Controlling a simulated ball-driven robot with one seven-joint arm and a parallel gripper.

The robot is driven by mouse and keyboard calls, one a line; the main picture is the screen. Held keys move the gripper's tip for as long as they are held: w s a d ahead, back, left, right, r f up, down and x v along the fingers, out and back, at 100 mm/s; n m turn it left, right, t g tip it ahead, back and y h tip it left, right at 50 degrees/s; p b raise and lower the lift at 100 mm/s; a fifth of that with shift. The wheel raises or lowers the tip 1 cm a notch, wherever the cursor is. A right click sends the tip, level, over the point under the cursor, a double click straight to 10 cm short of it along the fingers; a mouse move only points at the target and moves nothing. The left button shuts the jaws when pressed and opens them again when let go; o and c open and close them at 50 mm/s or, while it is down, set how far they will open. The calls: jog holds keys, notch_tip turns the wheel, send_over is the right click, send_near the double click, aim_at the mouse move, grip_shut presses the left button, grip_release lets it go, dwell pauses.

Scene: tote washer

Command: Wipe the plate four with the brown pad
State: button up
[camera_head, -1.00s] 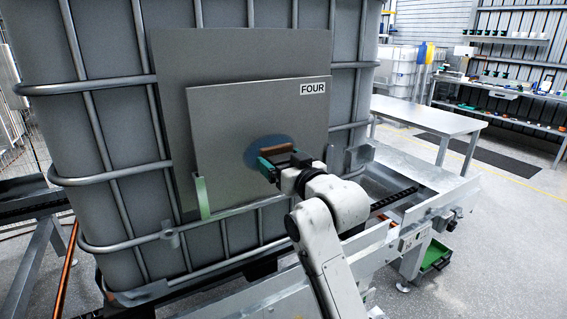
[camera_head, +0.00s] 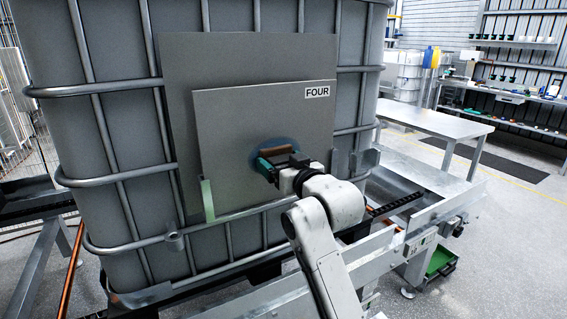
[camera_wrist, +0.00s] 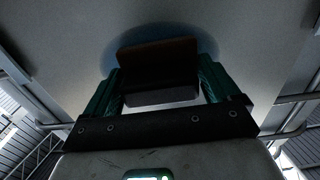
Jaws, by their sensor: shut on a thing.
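Plate four (camera_head: 240,120) is a grey square panel with a "FOUR" label at its upper right, standing upright before a larger grey panel. A blue patch (camera_head: 257,151) lies low on its face, partly hidden by my gripper. My gripper (camera_head: 281,162), with green fingers, is shut on the brown pad (camera_head: 283,150) over this patch. In the wrist view the pad (camera_wrist: 158,53) sits between the fingers (camera_wrist: 158,78), with blue (camera_wrist: 205,42) showing around its top and sides. The pad is at the plate's face; I cannot tell whether they touch.
A large grey caged tank (camera_head: 110,150) stands behind the panels, with metal bars around it. A metal conveyor frame (camera_head: 400,230) runs at the lower right. A grey table (camera_head: 435,122) stands further back, with open floor (camera_head: 510,220) at the right.

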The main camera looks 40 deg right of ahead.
aim_at(256, 172)
jog(key=shift+w+a+f+b, duration=0.25)
jog(key=shift+a+f, duration=0.25)
jog(key=shift+a, duration=0.3)
jog(key=shift+w+a+f+b, duration=0.3)
jog(key=shift+a+f, duration=0.25)
jog(key=shift+a, duration=0.3)
jog(key=shift+w+a+f+b, duration=0.25)
jog(key=shift+a+f, duration=0.25)
jog(key=shift+a, duration=0.3)
jog(key=shift+w, duration=0.15)
jog(key=s+d+p, duration=0.1)
jog(key=s+d, duration=0.2)
jog(key=d, duration=0.7)
jog(key=shift+d+p, duration=0.35)
notch_tip(256, 172, up, 3)
jog(key=p, duration=0.2)
jog(key=shift+r+p, duration=0.2)
jog(key=shift+p, duration=0.2)
jog(key=shift+w, duration=0.1)
